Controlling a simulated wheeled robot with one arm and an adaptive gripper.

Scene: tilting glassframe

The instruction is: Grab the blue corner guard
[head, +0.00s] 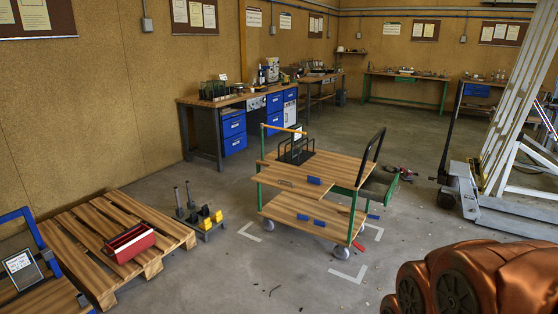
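Several small blue pieces that look like corner guards show on a wooden cart with green posts (262,200) in the middle of the head view. One blue corner guard (314,180) lies on the cart's upper deck near its front edge. Another blue piece (303,217) and one beside it (319,223) lie on the lower deck. A further small blue piece (373,217) shows at the cart's right side; I cannot tell what it rests on. My gripper is not in view.
A black rack (296,151) stands on the cart's upper deck. Left are a pallet (90,230) with a red toolbox (130,243) and a low trolley with yellow blocks (206,216). A white frame (515,100) stands right. Floor in front of the cart is mostly clear.

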